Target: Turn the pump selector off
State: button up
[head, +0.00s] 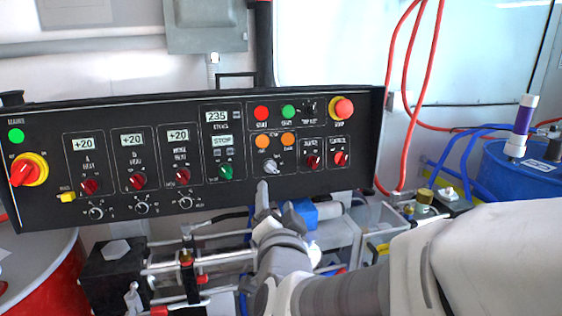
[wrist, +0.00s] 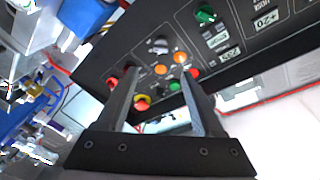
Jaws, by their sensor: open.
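The black control panel (head: 330,185) faces me with several knobs and buttons. A light grey knob (head: 271,167), probably the pump selector, sits below two orange buttons; its label is too small to read. In the wrist view the grey knob (wrist: 158,46) lies just beyond the fingertips, between their lines. My gripper (head: 277,203) is below the knob in the head view, its fingers pointing up at the panel's lower edge. In the wrist view my gripper (wrist: 160,74) is open, with nothing between its fingers. It appears apart from the knob.
Red knobs (head: 312,161) are right of the grey knob and a green knob (head: 225,172) is left. A red emergency button (head: 343,107) is at upper right. Pipes and a blue part (head: 302,213) crowd below the panel. A blue drum (head: 515,172) stands at right.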

aim_at(271, 170)
jog(key=shift+w+a+r+p, duration=0.15)
jog(key=shift+w+p, duration=0.75)
jog(key=shift+p, duration=1.85)
jog(key=w, duration=0.4)
jog(key=w+p, duration=0.1)
jog(key=w, duration=0.2)
jog(key=w+a, duration=0.1)
jog(key=w, duration=0.3)
jog(key=shift+w+f+p, duration=0.2)
jog(key=shift+w+p, duration=0.1)
jog(key=shift+p, duration=0.05)
grip_shut()
